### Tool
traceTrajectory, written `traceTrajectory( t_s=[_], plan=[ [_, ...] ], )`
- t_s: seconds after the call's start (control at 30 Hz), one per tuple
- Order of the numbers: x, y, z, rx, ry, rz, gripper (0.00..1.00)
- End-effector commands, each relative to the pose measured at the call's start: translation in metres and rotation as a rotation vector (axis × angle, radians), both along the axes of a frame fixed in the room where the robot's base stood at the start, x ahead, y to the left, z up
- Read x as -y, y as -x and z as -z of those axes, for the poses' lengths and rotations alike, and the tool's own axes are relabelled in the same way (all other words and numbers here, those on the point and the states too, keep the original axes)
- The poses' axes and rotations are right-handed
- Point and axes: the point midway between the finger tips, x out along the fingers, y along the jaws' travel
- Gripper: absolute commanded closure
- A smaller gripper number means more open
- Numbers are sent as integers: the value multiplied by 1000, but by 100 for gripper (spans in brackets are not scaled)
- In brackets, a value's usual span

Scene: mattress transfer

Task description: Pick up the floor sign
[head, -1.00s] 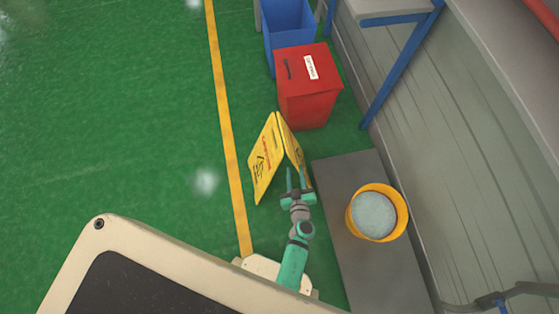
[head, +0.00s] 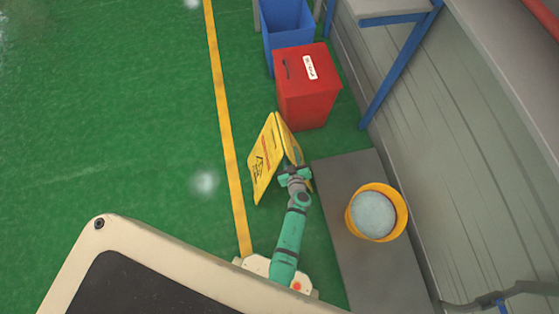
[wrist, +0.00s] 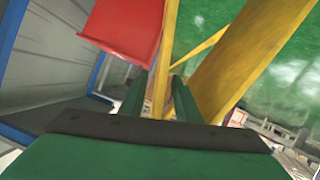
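The yellow floor sign (head: 264,160) stands on the green floor with its two panels spread like a tent. It also shows in the wrist view (wrist: 240,60), as a wide panel at the right and a second panel seen nearly edge-on in the middle. My gripper (head: 293,163) is at the sign's right panel, partly covering it in the head view. In the wrist view my gripper's green fingers (wrist: 160,98) are apart, one on each side of the edge-on panel. I cannot tell whether either finger touches it. The fingertips are poorly seen in the head view.
A red bin (head: 308,95) stands just behind the sign, with a blue bin (head: 288,22) behind it. A yellow bucket (head: 355,218) stands on a grey mat (head: 345,170) at the right. Open green floor lies left of the yellow line (head: 226,120).

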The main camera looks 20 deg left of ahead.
Motion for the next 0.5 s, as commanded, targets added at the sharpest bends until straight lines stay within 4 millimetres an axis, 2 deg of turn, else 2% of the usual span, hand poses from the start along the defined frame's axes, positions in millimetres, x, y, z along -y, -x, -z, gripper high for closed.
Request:
traceTrajectory(
  t_s=[0.1,0.2,0.5],
  plan=[
    [-7,-17,3,1,-1,2,70],
    [-11,-25,8,1,-2,2,70],
    [-16,-30,11,0,-1,0,70]
  ],
)
